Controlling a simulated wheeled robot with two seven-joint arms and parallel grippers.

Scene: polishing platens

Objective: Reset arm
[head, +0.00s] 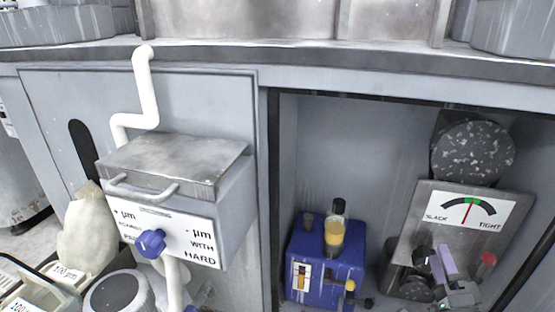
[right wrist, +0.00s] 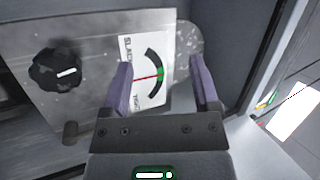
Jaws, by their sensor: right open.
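My right gripper (head: 436,262) is at the lower right of the head view, in front of the tension panel (head: 414,229). Its two purple fingers are apart, with nothing between them. In the right wrist view, my right gripper (right wrist: 162,78) is open in front of the dial (right wrist: 150,75), whose red needle points into the green band. The dial (head: 471,210) also shows its needle in the green in the head view. A black knob (right wrist: 55,70) is on the panel, left of the fingers and apart from them. My left gripper is not in view.
A blue box (head: 325,262) with an amber cup stands inside the open cabinet, left of my right gripper. A grey lidded box (head: 175,165) with a blue valve knob (head: 151,243) hangs on the left cabinet front. The cabinet's side wall is close on the right.

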